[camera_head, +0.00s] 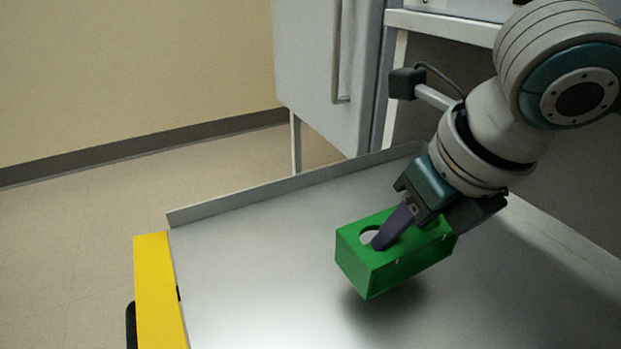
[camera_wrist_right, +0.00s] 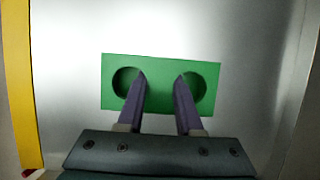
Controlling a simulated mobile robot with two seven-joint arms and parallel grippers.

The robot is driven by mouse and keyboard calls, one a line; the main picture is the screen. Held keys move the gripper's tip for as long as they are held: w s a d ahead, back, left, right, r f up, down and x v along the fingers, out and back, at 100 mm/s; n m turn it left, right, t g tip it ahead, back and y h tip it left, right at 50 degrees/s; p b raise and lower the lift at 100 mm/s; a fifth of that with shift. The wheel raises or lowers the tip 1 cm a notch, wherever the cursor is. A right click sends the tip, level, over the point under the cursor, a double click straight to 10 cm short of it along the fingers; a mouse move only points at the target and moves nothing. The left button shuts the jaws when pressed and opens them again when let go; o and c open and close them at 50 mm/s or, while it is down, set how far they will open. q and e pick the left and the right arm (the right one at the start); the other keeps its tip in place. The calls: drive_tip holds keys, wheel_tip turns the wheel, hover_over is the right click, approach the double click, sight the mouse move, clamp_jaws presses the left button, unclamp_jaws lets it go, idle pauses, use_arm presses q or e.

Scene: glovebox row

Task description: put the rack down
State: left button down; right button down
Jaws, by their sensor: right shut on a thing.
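The green rack (camera_head: 385,257) is a small block with round holes in its top. It is tilted in the head view and held over the metal tray surface (camera_head: 260,262), with a dark shadow below it. My right gripper (camera_head: 392,236) is shut on the rack, with one finger visible at a hole. In the right wrist view the rack (camera_wrist_right: 160,85) shows two round holes, and the right gripper's two purple fingertips (camera_wrist_right: 160,76) reach to the inner edges of those holes. My left gripper is in neither view.
The metal surface has a raised lip (camera_head: 290,187) along its far side and a yellow edge (camera_head: 158,290) at the left. A grey cabinet (camera_head: 318,65) with a handle stands behind. The surface left of the rack is clear.

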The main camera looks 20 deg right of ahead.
wheel_tip(320, 180, down, 5)
drive_tip(key=shift+r+b, duration=0.1)
drive_tip(key=shift+b, duration=1.05)
drive_tip(key=shift+r, duration=0.1)
drive_tip(key=c, duration=0.6)
unclamp_jaws()
drive_tip(key=shift+o, duration=0.2)
